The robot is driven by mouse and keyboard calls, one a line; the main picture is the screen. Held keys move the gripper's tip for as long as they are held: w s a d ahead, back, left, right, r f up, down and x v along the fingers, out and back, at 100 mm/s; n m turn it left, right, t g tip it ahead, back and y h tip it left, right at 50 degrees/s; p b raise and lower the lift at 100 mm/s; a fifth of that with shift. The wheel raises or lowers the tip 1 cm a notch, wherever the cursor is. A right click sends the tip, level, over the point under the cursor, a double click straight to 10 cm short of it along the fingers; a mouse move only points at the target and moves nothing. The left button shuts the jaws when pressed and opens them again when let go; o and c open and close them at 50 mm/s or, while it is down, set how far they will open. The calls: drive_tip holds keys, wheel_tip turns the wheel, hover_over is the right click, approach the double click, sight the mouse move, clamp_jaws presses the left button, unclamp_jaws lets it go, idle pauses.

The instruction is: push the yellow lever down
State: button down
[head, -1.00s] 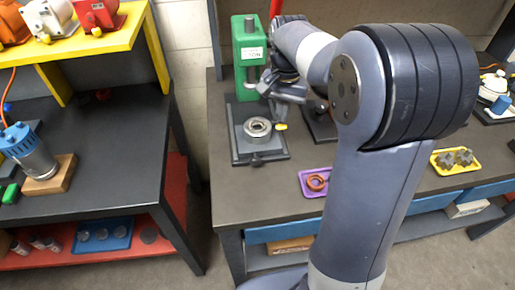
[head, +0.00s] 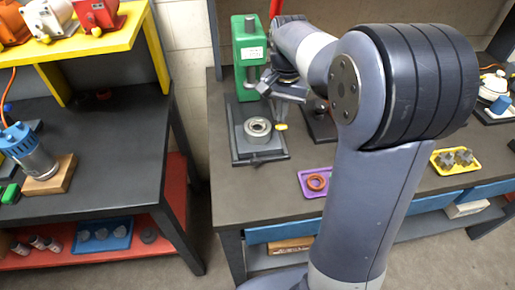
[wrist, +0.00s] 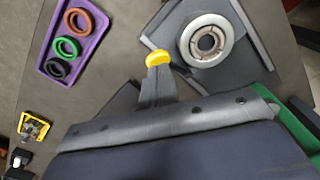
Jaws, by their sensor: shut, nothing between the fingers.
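The yellow lever end (head: 281,127) shows as a small knob beside the green press (head: 249,60), just right of the round metal ring on the press base (head: 240,153). In the wrist view the yellow lever end (wrist: 158,60) lies right at the tips of my gripper (wrist: 157,74). My gripper is shut with nothing between its fingers. In the head view my gripper (head: 284,92) is in front of the press column, above the yellow end. Most of the lever's arm is hidden, and I cannot tell whether the fingertips touch it.
A purple tray (wrist: 88,51) with red, green and dark rings lies near the press. A yellow tray (head: 436,160) with metal parts is at the right of the bench. The bench's front left surface is clear. A separate bench (head: 120,135) stands at the left.

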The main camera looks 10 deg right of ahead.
sight(281, 125)
drive_tip(key=shift+f, duration=0.15)
drive_tip(key=shift+f+b, duration=1.8)
drive_tip(key=shift+f, duration=1)
wheel_tip(281, 125, up, 7)
drive_tip(key=p, duration=0.6)
drive_tip(key=shift+r+p, duration=0.15)
drive_tip(key=shift+p, duration=0.2)
drive_tip(key=shift+f, duration=0.2)
wheel_tip(281, 125, down, 7)
drive_tip(key=b, duration=0.7)
drive_tip(key=shift+r+p, duration=0.45)
drive_tip(key=shift+r, duration=0.2)
